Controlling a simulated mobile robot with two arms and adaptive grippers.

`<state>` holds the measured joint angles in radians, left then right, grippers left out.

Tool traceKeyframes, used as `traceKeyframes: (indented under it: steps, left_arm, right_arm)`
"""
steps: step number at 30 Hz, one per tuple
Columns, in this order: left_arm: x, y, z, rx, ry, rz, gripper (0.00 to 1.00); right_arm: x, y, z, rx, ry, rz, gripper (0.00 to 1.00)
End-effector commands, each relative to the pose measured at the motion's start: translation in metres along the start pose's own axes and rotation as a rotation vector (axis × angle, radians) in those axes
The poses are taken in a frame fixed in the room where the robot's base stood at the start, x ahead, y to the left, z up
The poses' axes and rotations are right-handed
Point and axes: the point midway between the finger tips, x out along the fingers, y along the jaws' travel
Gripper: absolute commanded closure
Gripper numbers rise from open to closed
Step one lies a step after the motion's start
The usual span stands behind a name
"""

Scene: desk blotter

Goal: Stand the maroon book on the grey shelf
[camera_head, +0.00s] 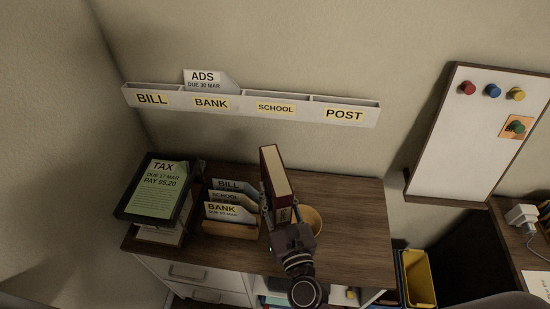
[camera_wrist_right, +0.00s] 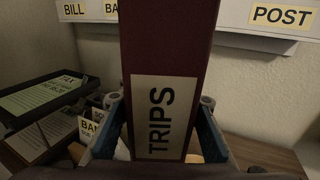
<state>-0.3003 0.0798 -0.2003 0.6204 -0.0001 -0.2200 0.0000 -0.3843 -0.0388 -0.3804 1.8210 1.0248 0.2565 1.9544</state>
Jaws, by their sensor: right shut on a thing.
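The maroon book (camera_head: 275,172) is upright above the wooden desk, with pale page edges showing. In the right wrist view its maroon cover (camera_wrist_right: 165,40) carries a pale label reading TRIPS. My right gripper (camera_head: 281,208) is shut on the book's lower part, one finger on each side; the fingers also show in the wrist view (camera_wrist_right: 160,120). My left gripper is not in view. I cannot clearly pick out the grey shelf; a pale open space below the desk, right of the drawers, is mostly hidden by my right arm.
A wall rack (camera_head: 240,105) has BILL, BANK, SCHOOL and POST slots; an ADS card stands in it. The desk holds a dark tray with a green TAX paper (camera_head: 158,190), a wooden card holder (camera_head: 230,229) and a yellow round container (camera_head: 313,220). The desk's right side is clear.

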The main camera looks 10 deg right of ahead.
Motion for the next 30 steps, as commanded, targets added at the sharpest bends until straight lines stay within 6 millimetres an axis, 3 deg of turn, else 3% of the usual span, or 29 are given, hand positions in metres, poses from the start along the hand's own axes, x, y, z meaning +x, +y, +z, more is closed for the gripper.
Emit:
traceKeyframes:
  steps: [8, 14, 21, 30]
  left_arm:
    - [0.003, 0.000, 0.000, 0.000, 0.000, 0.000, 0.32]
    - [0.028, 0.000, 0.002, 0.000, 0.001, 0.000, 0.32]
    - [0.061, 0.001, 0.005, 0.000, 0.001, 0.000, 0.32]
    - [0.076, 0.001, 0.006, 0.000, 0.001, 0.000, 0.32]
  right_arm:
    - [-0.005, -0.005, 0.002, 0.002, -0.002, -0.008, 1.00]
    - [-0.047, -0.042, -0.006, 0.013, 0.007, -0.056, 1.00]
    - [-0.106, -0.090, 0.011, 0.010, 0.005, -0.106, 1.00]
    - [-0.138, -0.111, 0.035, -0.001, -0.002, -0.123, 1.00]
